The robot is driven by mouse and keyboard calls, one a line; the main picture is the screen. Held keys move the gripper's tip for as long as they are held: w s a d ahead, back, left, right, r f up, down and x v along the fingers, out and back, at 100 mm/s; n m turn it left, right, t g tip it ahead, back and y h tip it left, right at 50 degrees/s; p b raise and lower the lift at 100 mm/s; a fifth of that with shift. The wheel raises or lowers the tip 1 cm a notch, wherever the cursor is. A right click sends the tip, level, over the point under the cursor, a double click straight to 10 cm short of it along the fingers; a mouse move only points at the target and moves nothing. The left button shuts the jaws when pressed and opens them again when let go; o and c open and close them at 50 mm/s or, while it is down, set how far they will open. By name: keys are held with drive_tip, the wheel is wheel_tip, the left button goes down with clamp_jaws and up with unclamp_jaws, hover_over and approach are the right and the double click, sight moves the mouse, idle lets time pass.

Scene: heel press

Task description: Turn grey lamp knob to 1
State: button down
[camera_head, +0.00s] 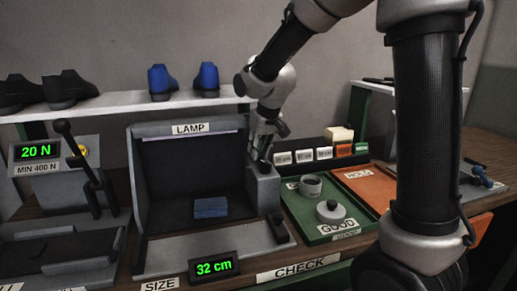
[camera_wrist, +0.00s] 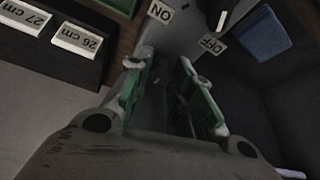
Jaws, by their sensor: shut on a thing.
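The lamp box (camera_head: 190,185) stands in the middle of the head view, under a LAMP label. My gripper (camera_head: 262,155) points down at the top of the grey block on the box's right side. In the wrist view my gripper (camera_wrist: 160,64) has two green-padded fingers, one on each side of a grey part, and is shut on it. This seems to be the lamp knob, largely hidden by the fingers. I cannot tell the knob's setting, and I see no 1.
A blue cloth-like block (camera_head: 210,207) lies inside the lamp box. Right of it is a green GOOD tray (camera_head: 320,232) with grey round parts. A black lever (camera_head: 80,165) stands at left. A size display (camera_head: 214,267) is in front. Shoes stand on the shelf (camera_head: 120,103).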

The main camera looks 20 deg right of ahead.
drive_tip(key=shift+n, duration=0.5)
drive_tip(key=n, duration=0.1)
drive_tip(key=n+y, duration=0.1)
drive_tip(key=n, duration=0.1)
drive_tip(key=shift+w+d+y, duration=0.1)
drive_tip(key=shift+d+y, duration=0.1)
drive_tip(key=shift+y, duration=0.1)
drive_tip(key=n, duration=0.2)
drive_tip(key=n+g+y, duration=0.1)
drive_tip(key=n, duration=0.1)
drive_tip(key=shift+w+n+g, duration=0.15)
drive_tip(key=shift+n+g, duration=0.15)
drive_tip(key=shift+n, duration=0.1)
drive_tip(key=c, duration=1.3)
unclamp_jaws()
drive_tip(key=shift+o, duration=0.2)
drive_tip(key=shift+d+r, duration=0.1)
drive_tip(key=v, duration=0.8)
